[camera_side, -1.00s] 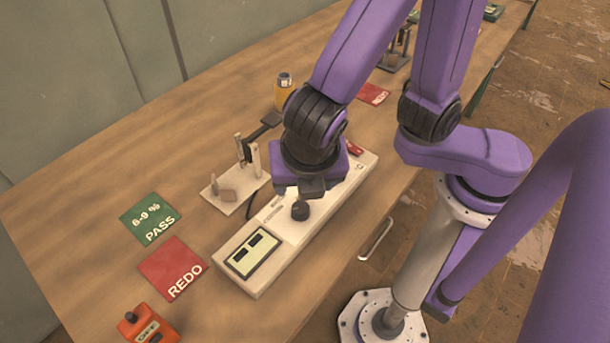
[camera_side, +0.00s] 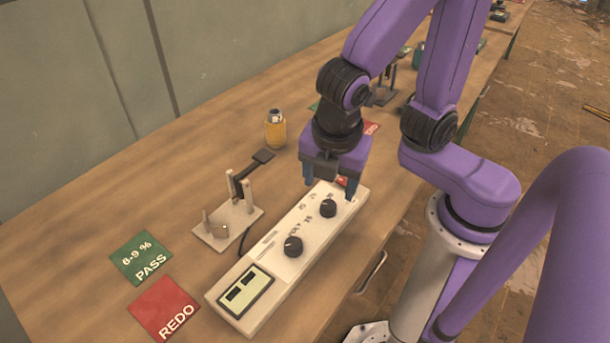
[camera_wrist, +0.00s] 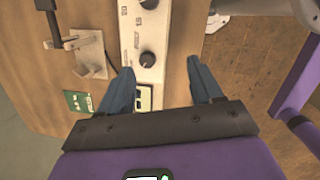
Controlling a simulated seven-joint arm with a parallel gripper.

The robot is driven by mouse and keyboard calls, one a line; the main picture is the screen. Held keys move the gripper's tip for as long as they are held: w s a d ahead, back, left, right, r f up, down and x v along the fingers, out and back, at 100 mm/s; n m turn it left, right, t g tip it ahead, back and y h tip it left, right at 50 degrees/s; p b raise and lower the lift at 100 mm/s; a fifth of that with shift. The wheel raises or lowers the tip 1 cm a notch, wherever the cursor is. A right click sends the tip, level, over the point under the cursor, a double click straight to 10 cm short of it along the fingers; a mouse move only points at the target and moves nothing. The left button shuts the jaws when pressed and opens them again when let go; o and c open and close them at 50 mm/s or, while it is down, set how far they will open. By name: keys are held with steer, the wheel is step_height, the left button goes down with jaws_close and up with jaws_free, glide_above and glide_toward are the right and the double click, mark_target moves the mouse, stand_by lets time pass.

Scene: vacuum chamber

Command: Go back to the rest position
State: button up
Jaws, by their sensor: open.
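My gripper (camera_side: 330,184) is open and empty above the far end of a white control box. In the side view its blue fingers point down, one on each side of the far knob. The control box (camera_side: 268,258) has two black knobs, a near one (camera_side: 293,247) and a far one (camera_side: 328,208), and a display (camera_side: 245,291) at its near end. In the wrist view the two blue fingers (camera_wrist: 162,90) are spread wide, and the control box (camera_wrist: 150,45) shows between and beyond them. No object is between the fingers.
A small stand with posts (camera_side: 228,222) is left of the box, with a yellow-orange container (camera_side: 275,130) behind it. A green PASS mat (camera_side: 141,257) and a red REDO mat (camera_side: 163,308) lie at the left front.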

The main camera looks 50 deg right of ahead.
steer(key=s+d+r+m+g+y, duration=0.1)
steer(key=s+d+m+y, duration=0.1)
steer(key=s+d+m, duration=0.4)
steer(key=shift+d+m, duration=1)
steer(key=shift+d, duration=0.5)
